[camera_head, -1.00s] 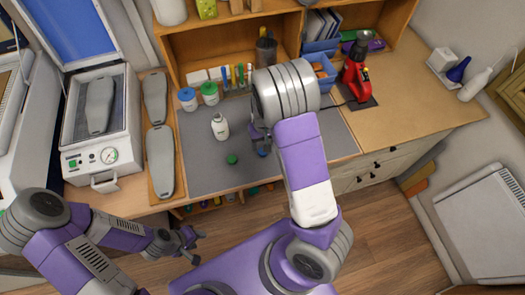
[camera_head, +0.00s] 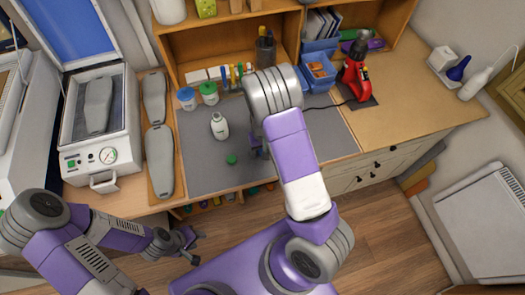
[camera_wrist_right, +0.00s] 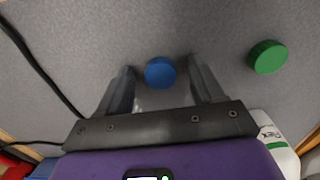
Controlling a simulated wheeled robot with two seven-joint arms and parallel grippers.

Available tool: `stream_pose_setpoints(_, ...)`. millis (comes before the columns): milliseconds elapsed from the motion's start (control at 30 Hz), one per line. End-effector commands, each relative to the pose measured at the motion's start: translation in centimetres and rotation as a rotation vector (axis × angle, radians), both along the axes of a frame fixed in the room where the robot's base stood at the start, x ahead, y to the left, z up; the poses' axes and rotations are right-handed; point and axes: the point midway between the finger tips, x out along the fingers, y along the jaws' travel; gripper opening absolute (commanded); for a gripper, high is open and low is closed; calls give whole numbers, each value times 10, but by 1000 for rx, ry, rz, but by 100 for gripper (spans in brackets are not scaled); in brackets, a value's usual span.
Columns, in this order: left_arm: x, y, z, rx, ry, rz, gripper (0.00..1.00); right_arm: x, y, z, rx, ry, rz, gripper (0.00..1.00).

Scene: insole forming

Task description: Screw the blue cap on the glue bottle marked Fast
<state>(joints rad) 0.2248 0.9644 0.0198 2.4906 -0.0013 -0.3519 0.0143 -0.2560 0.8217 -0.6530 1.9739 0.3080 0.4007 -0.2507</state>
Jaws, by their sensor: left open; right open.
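The blue cap (camera_wrist_right: 160,72) shows between the fingers of my open right gripper (camera_wrist_right: 160,78) in the right wrist view. Clear gaps show on both sides of it. A pale shape below the cap is mostly hidden by the gripper body, and I cannot tell what it is. In the head view my right gripper (camera_head: 257,147) is over the grey mat, largely covered by its own wrist, and the cap is hidden. No bottle marked Fast can be made out. My left gripper (camera_head: 190,242) is open and empty, low in front of the table edge.
A green cap (camera_wrist_right: 267,57) lies on the mat (camera_head: 195,165) beside the blue one. A white bottle (camera_head: 220,126) stands left of my right arm; its label reads Flex in the right wrist view (camera_wrist_right: 277,140). Two jars (camera_head: 209,94) stand behind. The mat's left front is clear.

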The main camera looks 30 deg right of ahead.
Motion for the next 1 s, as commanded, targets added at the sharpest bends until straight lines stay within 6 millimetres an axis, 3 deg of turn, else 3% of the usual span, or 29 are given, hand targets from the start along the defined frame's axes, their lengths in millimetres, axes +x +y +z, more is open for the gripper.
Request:
stream_pose_setpoints(167, 0, 0, 0, 0, 0, 0, 43, 0, 0, 0, 0, 0, 0, 64)
stream_pose_setpoints(533, 0, 0, 0, 0, 0, 0, 43, 0, 0, 0, 0, 0, 0, 8)
stream_pose_setpoints(800, 0, 0, 1, 0, 0, 0, 43, 1, 0, 4, 1, -1, 0, 8)
stream_pose_setpoints(1000, 0, 0, 5, 0, 0, 0, 43, 2, 1, 37, 2, -6, 2, 8)
